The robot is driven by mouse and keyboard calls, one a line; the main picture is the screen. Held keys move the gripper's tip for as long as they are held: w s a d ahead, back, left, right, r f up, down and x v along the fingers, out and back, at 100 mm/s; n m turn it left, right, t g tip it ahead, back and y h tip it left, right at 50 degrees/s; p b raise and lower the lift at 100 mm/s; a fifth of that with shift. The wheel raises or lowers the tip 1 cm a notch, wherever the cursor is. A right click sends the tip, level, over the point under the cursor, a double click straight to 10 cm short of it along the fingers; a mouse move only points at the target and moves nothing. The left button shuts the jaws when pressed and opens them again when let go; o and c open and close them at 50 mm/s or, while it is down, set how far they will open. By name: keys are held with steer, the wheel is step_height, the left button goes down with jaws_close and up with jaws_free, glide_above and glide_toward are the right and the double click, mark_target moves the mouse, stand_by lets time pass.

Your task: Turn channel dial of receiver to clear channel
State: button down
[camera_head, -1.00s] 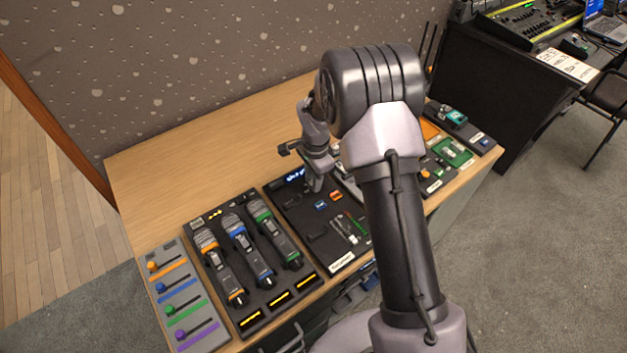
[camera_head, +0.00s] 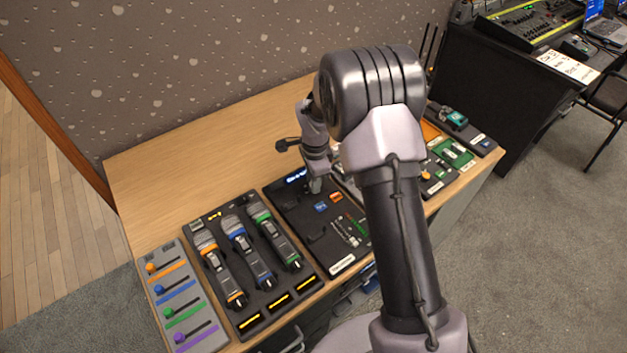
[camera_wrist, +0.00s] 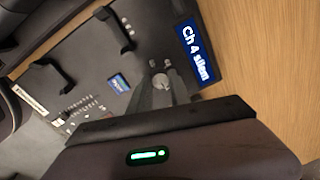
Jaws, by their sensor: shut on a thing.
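The receiver is a black panel (camera_head: 290,204) near the middle of the wooden table, partly covered by my arm. Its blue screen (camera_wrist: 196,54) reads "Ch 4 silent" in the wrist view; the screen also shows in the head view (camera_head: 297,176), too small to read. The channel dial (camera_wrist: 160,79) is a small round grey knob beside the screen, partly hidden by my fingers. My gripper (camera_wrist: 161,92) is shut on the dial from above. In the head view, my gripper (camera_head: 314,186) reaches down to the panel just below the screen.
A panel with several microphones (camera_head: 238,250) lies left of the receiver, with a panel of coloured sliders (camera_head: 184,300) beyond it. Black handles (camera_wrist: 50,76) stand up from the receiver near a blue tile (camera_wrist: 119,83). The table's back left (camera_head: 190,160) is clear.

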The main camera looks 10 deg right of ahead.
steer(key=c, duration=1.2)
jaws_free()
steer(key=r+p, duration=0.2)
steer(key=r, duration=0.3)
steer(key=r+p, duration=0.2)
steer(key=r, duration=0.4)
steer(key=s+r+p, duration=0.1)
steer(key=r+p, duration=0.1)
steer(key=r, duration=0.4)
steer(key=shift+r, duration=0.2)
steer(key=s+a+r+n+t+y, duration=0.1)
steer(key=s+r+n+t, duration=0.15)
steer(key=s+r, duration=0.55)
steer(key=s+a+r+n+t, duration=0.1)
steer(key=s+r+n, duration=0.3)
steer(key=s+r, duration=0.35)
steer(key=s+n, duration=0.2)
steer(key=s, duration=0.2)
steer(key=s+a+n+t, duration=0.1)
steer(key=s, duration=0.4)
steer(key=s+r+n+y, duration=0.1)
steer(key=s+n, duration=0.1)
steer(key=s, duration=0.2)
steer(key=shift+s+a+n+t, duration=0.3)
steer(key=shift+a+n+t, duration=0.05)
steer(key=shift+a, duration=0.05)
